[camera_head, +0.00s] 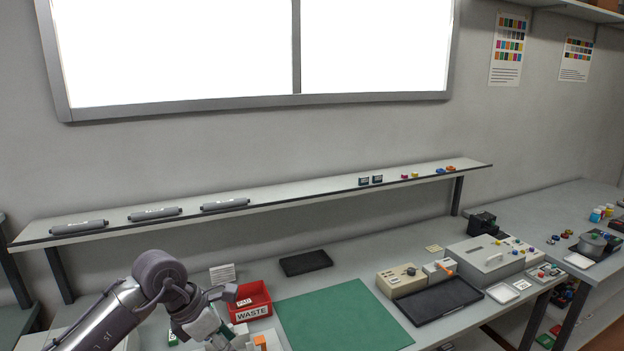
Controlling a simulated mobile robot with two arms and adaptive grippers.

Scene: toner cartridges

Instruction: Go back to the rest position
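My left arm comes in from the lower left. Its gripper (226,325) is low over the front of the workbench, just left of and in front of the red WASTE bin (254,312). The fingers are small and partly hidden by the wrist, so I cannot tell whether they are open or shut, or whether they hold anything. A white and orange item (261,342) is beside the gripper at the bottom edge. Three grey toner cartridges (155,213) lie in a row on the raised shelf. My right gripper is not in view.
A green mat (345,318) lies right of the bin, with a black tray (305,262) behind it. A larger black tray (438,300) and beige devices (485,258) stand farther right. The raised shelf (290,192) runs along the wall. The mat looks clear.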

